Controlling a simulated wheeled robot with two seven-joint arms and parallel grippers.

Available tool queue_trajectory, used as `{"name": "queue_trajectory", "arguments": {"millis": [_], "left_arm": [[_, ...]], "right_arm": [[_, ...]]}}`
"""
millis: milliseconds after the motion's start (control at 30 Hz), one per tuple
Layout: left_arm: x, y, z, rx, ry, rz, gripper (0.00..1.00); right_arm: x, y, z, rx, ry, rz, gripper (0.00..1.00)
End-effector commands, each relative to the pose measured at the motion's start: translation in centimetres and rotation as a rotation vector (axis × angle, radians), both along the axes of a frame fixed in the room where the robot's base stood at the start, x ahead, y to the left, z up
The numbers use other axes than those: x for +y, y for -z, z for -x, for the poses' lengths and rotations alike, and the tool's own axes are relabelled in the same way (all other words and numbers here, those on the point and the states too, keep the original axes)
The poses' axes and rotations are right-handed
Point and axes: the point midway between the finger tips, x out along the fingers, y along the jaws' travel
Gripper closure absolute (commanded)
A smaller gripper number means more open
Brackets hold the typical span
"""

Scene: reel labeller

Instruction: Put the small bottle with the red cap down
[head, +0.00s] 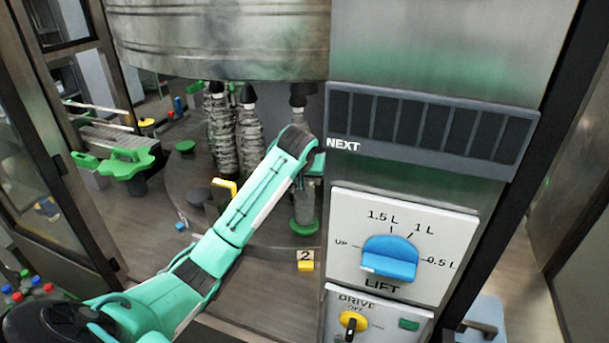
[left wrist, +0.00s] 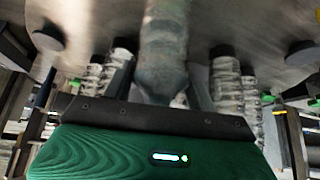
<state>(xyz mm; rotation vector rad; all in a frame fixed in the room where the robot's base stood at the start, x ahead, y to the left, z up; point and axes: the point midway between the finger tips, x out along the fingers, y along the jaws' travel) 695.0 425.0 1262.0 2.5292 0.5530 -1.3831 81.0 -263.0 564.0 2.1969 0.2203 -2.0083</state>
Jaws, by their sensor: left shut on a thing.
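My left arm reaches in from the lower left, up to the filler behind the control panel. My left gripper (head: 312,166) is beneath the drum and partly hidden by the panel's edge. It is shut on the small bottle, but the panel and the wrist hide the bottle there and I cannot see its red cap. In the left wrist view, a blurred grey upright shape (left wrist: 163,55) rises behind the gripper's green body; I cannot tell whether it is the bottle or a machine part. My right gripper is not in view.
The control panel (head: 400,240) with a blue lift knob (head: 389,255) stands close on the right of the gripper. The steel drum (head: 220,45) hangs above, with ribbed columns (head: 250,140) below. A yellow "2" marker (head: 305,266) is below the gripper. Small coloured-capped bottles (head: 27,288) stand at lower left.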

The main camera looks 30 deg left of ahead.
Motion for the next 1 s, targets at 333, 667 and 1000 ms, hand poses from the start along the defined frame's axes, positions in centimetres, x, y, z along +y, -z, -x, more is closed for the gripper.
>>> {"name": "queue_trajectory", "arguments": {"millis": [333,667,1000], "left_arm": [[0.0,0.8,0.0,-0.003,0.000,0.000,1.00],[0.0,1.1,0.0,0.000,-0.001,0.000,0.20],[-0.2,0.5,0.2,-0.005,0.000,0.000,0.20]], "right_arm": [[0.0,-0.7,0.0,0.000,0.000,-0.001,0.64],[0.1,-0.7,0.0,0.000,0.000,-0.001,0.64],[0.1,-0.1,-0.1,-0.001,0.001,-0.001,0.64]]}}
